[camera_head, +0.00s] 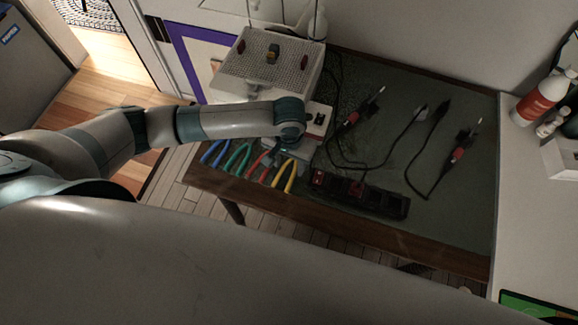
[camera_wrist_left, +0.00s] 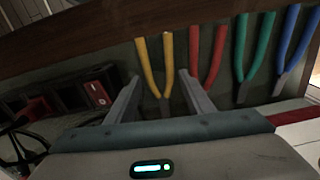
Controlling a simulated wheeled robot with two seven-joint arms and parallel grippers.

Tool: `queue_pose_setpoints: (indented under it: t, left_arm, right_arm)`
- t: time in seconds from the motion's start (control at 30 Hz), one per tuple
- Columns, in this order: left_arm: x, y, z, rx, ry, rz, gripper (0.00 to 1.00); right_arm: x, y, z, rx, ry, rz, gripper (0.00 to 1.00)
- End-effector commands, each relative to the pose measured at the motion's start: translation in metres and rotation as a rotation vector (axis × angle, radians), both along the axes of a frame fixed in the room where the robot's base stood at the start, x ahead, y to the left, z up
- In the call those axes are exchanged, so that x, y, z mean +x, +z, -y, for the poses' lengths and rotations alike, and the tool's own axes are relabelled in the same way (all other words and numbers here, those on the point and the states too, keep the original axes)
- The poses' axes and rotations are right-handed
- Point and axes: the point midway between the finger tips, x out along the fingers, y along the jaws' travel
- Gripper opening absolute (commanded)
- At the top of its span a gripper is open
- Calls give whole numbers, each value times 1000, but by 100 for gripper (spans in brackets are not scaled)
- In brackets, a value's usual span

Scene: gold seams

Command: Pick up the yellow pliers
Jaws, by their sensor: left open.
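Yellow pliers (camera_head: 286,175) lie at the front edge of the dark table, at the right end of a row of pliers. In the left wrist view, the yellow pliers (camera_wrist_left: 154,64) have their handles towards the wooden edge and their head between my gripper's fingers. My left gripper (camera_wrist_left: 158,88) is open, with one finger on each side of the yellow pliers. I see no contact between fingers and pliers. In the head view my left wrist (camera_head: 290,125) hangs over the table and hides most of the gripper. My right gripper is in neither view.
Red pliers (camera_wrist_left: 207,55) lie close beside one finger, with green pliers (camera_wrist_left: 254,50) and blue pliers (camera_wrist_left: 297,45) beyond. A black power strip (camera_head: 358,194) lies to the right. Soldering irons and cables (camera_head: 408,140) spread behind it. A white perforated box (camera_head: 268,65) stands behind my wrist.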

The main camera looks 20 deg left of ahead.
Motion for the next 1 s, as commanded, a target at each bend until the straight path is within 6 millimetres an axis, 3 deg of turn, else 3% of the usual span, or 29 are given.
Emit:
queue_pose_setpoints:
  t: [0.53,0.57,0.7,1.0]
  left_arm:
    - [0,-6,0,0,0,1,48]
    - [0,-6,0,0,0,1,45]
    - [0,-6,0,1,0,1,13]
    - [1,-5,0,0,0,1,13]
  right_arm:
    - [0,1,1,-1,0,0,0]
    - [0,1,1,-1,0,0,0]
    - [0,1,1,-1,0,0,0]
    - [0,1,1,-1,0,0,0]
